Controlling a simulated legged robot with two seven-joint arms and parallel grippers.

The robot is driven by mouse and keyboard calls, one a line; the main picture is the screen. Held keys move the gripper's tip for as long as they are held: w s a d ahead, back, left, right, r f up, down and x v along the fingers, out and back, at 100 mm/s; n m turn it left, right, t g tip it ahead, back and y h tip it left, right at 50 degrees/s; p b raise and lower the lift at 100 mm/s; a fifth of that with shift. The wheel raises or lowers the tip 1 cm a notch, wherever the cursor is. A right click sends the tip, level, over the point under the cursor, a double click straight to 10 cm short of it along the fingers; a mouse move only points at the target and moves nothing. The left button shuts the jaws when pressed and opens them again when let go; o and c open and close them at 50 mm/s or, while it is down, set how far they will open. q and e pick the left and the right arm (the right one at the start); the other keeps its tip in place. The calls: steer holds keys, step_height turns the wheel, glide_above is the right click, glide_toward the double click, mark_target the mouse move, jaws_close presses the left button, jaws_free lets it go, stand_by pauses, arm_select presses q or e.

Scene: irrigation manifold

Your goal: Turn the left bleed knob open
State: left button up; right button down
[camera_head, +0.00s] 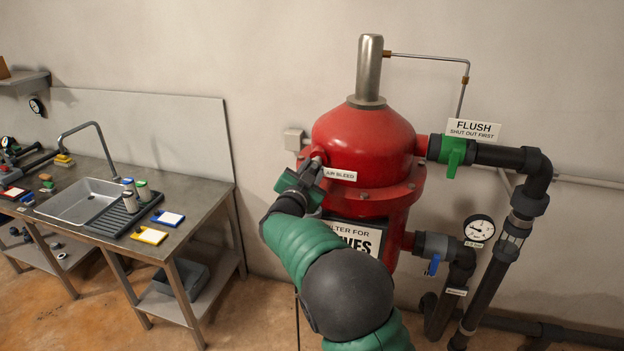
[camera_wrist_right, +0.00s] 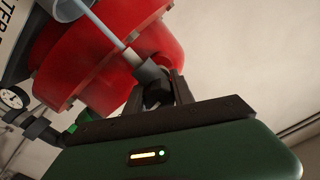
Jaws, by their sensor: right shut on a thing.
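The red filter tank (camera_head: 365,145) stands against the wall, with a white "AIR BLEED" label (camera_head: 340,174) on its side. My right gripper (camera_head: 313,168) is at the tank's left side, just left of that label. In the right wrist view, a small dark knob (camera_wrist_right: 158,94) sits between the fingers of my right gripper (camera_wrist_right: 161,88), at the end of a grey fitting (camera_wrist_right: 148,72) near the red tank (camera_wrist_right: 100,50). The gripper is shut on this knob. In the head view the gripper hides most of the knob, so its turn angle cannot be told. My left gripper is out of view.
A green-handled flush valve (camera_head: 453,155) with a "FLUSH" sign (camera_head: 473,130) and dark pipes (camera_head: 505,235) are at the right. A blue-handled valve (camera_head: 433,264) and a gauge (camera_head: 479,229) sit lower. A sink bench (camera_head: 190,215) stands left, with clear floor between.

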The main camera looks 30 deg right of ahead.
steer(key=shift+m+b, duration=0.65)
steer(key=shift+m, duration=0.25)
steer(key=c, duration=1.1)
jaws_free()
steer(key=b+v, duration=0.3)
steer(key=v, duration=1.3)
steer(key=shift+s+a+f, duration=0.1)
steer(key=shift+s+a, duration=0.05)
steer(key=shift+a, duration=0.2)
